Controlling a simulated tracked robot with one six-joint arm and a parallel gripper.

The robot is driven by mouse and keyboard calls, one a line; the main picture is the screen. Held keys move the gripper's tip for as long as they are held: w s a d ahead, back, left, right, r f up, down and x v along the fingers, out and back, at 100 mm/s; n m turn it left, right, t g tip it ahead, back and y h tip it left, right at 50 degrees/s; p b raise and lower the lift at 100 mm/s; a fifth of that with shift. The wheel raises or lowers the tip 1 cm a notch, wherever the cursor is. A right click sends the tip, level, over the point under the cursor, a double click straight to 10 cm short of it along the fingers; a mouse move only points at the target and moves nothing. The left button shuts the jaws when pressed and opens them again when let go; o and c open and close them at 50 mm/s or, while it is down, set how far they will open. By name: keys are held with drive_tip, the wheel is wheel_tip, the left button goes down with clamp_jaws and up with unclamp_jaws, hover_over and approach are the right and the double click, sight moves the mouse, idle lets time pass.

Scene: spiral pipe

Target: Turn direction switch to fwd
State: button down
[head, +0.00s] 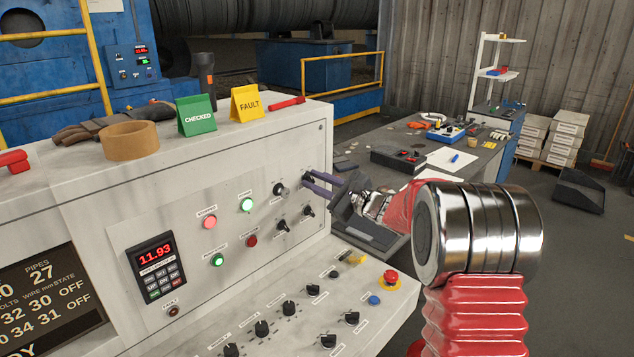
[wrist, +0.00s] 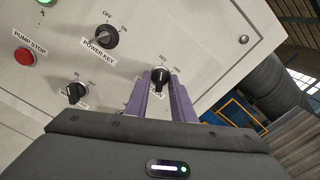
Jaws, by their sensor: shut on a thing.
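The direction switch (wrist: 160,78) is a small black rotary knob on the upright white panel, with REV and FWD marks above it in the wrist view. My gripper (wrist: 164,90) has its two purple fingers on either side of this knob, shut on it. In the head view my gripper (head: 309,182) reaches the panel's right end from the right, and its fingertips mostly hide the direction switch. I cannot tell clearly which mark the knob points to.
The power key (wrist: 107,38) is up and left of my fingers. Another black knob (wrist: 75,93) and the red pump stop button (wrist: 25,56) are nearby. A sloped lower panel (head: 385,325) carries more knobs and a red mushroom button (head: 391,276). A grey workbench (head: 375,140) stands behind.

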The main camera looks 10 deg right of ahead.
drive_tip(key=shift+m, duration=0.3)
drive_tip(key=m, duration=0.5)
drive_tip(key=shift+r+m, duration=0.1)
drive_tip(key=shift+m, duration=0.2)
drive_tip(key=m, duration=0.5)
drive_tip(key=shift+d+m, duration=0.15)
drive_tip(key=shift+m, duration=0.25)
drive_tip(key=c, duration=1.9)
unclamp_jaws()
drive_tip(key=shift+w, duration=0.1)
drive_tip(key=shift+o, duration=0.2)
